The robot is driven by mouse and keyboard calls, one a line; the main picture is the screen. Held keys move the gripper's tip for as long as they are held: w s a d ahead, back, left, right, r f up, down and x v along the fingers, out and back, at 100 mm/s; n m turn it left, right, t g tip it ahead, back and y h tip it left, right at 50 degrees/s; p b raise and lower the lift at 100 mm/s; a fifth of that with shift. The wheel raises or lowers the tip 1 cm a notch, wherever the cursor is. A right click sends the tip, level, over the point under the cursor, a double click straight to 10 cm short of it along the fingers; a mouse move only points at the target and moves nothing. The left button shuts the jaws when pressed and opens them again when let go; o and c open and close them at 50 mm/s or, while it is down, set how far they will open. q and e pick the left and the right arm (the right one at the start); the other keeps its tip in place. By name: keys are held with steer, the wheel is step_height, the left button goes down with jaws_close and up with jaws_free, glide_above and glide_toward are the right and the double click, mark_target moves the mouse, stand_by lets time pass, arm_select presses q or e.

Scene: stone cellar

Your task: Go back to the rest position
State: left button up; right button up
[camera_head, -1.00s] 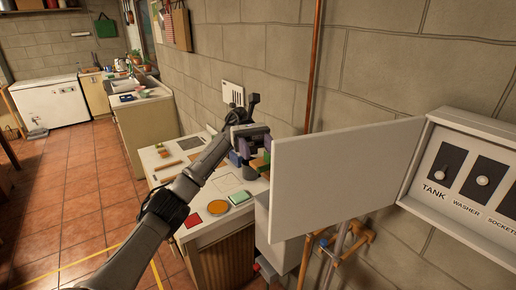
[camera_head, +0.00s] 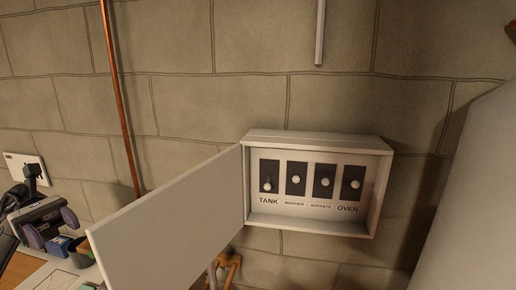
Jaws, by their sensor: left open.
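My left gripper (camera_head: 29,186) is at the left edge, above the counter and to the left of the open panel door. Its jaws are apart and I see nothing held between them. Part of its arm is cut off by the picture edge. My right gripper is not in view. The white switch box (camera_head: 317,142) is on the wall near the middle, with its door (camera_head: 170,225) swung open to the left. Inside are switches labelled TANK (camera_head: 268,184), WASHER (camera_head: 296,180), SOCKETS (camera_head: 324,181) and OVEN (camera_head: 354,184). The gripper is apart from the box and door.
A copper pipe (camera_head: 118,95) runs up the wall between gripper and box. A large pale rounded shape (camera_head: 478,190) fills the right side. The wall above the box is mostly bare.

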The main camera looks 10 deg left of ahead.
arm_select(q)
steer(key=w+d+f+n+t+h, duration=0.1)
steer(key=w+d+f+n+t, duration=0.5)
steer(key=d+n+t, duration=0.5)
steer(key=w+d+f+n+t+h, duration=0.1)
steer(key=w+d+f+n+t, duration=0.3)
steer(key=d+f+n+t, duration=0.7)
steer(key=s+f+n+g+y, duration=0.2)
steer(key=s+f+n+y, duration=0.7)
steer(key=f+n, duration=0.4)
steer(key=s+f+n+g+y, duration=0.3)
steer(key=s+f+n+y, duration=0.65)
steer(key=n, duration=0.65)
steer(key=s+d+f+n+g, duration=0.2)
steer(key=s+f+g, duration=0.15)
steer(key=s, duration=0.45)
steer(key=s+d+f+n+g, duration=0.1)
steer(key=s+f+n+g, duration=0.1)
steer(key=s+g, duration=0.5)
step_height(320, 180, up, 30)
steer(key=s+t+p, duration=0.2)
steer(key=p, duration=2.8)
steer(key=shift+r+y+p, duration=0.2)
steer(key=shift+y+p, duration=0.15)
steer(key=shift+p, duration=0.05)
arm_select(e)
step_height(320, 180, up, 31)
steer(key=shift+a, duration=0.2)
